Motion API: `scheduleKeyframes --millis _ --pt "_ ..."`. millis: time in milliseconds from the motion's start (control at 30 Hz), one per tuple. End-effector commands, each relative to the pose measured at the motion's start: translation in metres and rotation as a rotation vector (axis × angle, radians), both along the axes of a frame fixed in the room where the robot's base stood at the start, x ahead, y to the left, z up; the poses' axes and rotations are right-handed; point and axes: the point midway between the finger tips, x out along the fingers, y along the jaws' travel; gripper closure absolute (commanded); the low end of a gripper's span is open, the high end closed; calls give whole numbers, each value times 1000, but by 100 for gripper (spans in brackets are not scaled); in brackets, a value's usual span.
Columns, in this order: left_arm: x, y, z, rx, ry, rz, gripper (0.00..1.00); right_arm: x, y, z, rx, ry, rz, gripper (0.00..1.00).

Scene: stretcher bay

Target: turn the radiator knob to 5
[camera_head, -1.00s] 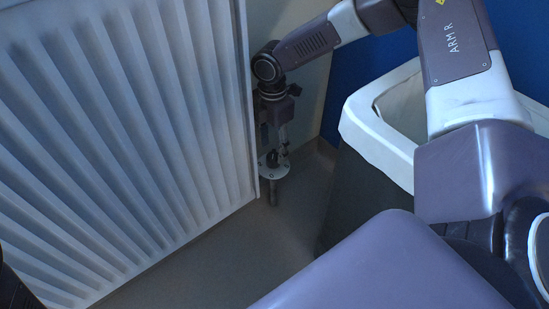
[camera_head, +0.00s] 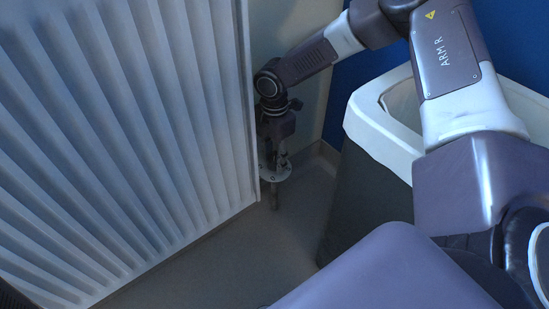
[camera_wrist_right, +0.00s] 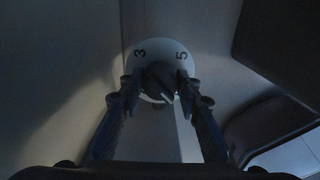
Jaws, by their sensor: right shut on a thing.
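The radiator knob is dark and sits on a round white dial plate. In the right wrist view the knob (camera_wrist_right: 158,80) is in the middle, with the figures 3 and 5 on the dial plate (camera_wrist_right: 160,50) behind it. In the head view the dial plate (camera_head: 283,174) shows low beside the radiator's edge. My right gripper (camera_head: 273,161) reaches down to the knob from above. In the wrist view its two fingers (camera_wrist_right: 160,84) are shut on the knob, one on each side. I cannot tell which figure the knob points to. My left gripper is not clearly in view.
The white ribbed radiator (camera_head: 120,140) fills the left side. A dark bin with a white rim (camera_head: 375,140) stands close on the right. A pipe (camera_head: 275,200) runs below the dial plate. Bare floor (camera_head: 235,255) shows in front.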

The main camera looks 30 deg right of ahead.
Motion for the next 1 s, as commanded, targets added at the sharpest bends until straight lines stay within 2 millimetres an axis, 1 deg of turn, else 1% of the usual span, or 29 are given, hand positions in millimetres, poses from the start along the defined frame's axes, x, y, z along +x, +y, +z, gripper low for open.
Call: scheduleKeyframes --millis 33,67,267,467,667,1000 --pt "0 0 0 0 0 0 78 0 0 0 0 -1 0 90" --pt "0 0 0 0 0 0 78 0 0 0 0 -1 0 93" --pt "0 0 0 0 0 0 78 0 0 0 1 -1 -12 93" --pt "0 0 1 0 0 -1 78 0 0 0 2 -1 -79 93" --pt "3 0 -1 -1 10 -1 78 0 0 0 2 0 -218 93" --pt "4 0 -3 -1 13 0 78 1 0 -1 3 -1 -537 93"
